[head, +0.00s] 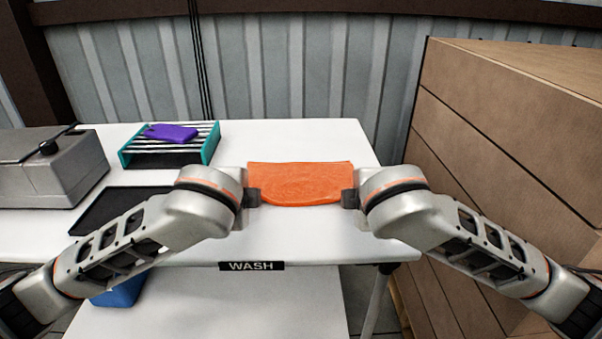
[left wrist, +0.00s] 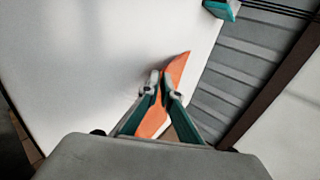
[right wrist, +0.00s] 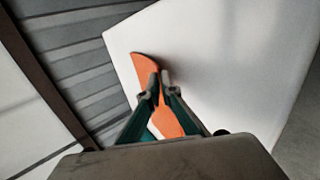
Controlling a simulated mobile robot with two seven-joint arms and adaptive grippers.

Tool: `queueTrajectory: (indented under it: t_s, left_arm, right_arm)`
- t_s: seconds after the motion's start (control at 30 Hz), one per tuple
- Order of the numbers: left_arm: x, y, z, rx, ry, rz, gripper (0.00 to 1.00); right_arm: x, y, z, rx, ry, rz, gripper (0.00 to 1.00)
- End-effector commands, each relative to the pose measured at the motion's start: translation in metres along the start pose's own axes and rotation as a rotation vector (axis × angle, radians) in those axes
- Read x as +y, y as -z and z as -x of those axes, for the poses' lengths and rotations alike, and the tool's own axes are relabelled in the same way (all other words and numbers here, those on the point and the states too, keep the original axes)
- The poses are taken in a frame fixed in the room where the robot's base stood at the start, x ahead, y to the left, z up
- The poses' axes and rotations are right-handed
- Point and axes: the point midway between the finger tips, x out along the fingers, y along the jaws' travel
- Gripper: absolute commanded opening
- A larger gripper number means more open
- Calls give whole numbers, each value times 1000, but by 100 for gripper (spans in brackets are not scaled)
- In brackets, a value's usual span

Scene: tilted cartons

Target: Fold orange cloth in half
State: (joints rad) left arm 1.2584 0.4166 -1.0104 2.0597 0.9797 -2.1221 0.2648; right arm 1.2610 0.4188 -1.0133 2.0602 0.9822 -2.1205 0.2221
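The orange cloth (head: 300,182) is stretched between my two grippers over the white table in the head view, its lower edge sagging in a curve. My left gripper (head: 252,197) is at the cloth's left side; in the left wrist view its fingers (left wrist: 160,82) are closed together on the orange cloth (left wrist: 176,68). My right gripper (head: 350,198) is at the right side; in the right wrist view its fingers (right wrist: 158,82) are closed on the orange cloth (right wrist: 144,67). The cloth's far side is hidden in the head view.
The white table (head: 310,245) is clear in front of the cloth. A teal-sided striped rack (head: 190,157) with a purple cloth (head: 171,132) on it, a black tray (head: 110,212) and a grey machine (head: 50,170) stand left. Large cartons (head: 500,130) stand right.

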Motion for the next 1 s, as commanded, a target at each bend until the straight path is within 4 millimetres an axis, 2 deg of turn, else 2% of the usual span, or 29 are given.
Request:
queueTrajectory:
  t_s: [0.1,0.2,0.23,0.67,1.0]
  left_arm:
    - [0,0,0,0,-1,-1,0]
    - [0,0,0,0,-2,-1,25]
    - [0,0,0,-1,-2,-1,31]
    - [-1,0,2,0,-2,-1,31]
    - [-22,2,42,3,-2,-1,31]
  right_arm:
    - [1,0,0,-1,0,0,0]
    - [0,0,0,-1,0,0,26]
    - [0,0,0,-1,0,0,31]
    - [1,0,2,0,1,0,31]
    - [22,0,42,2,1,1,31]
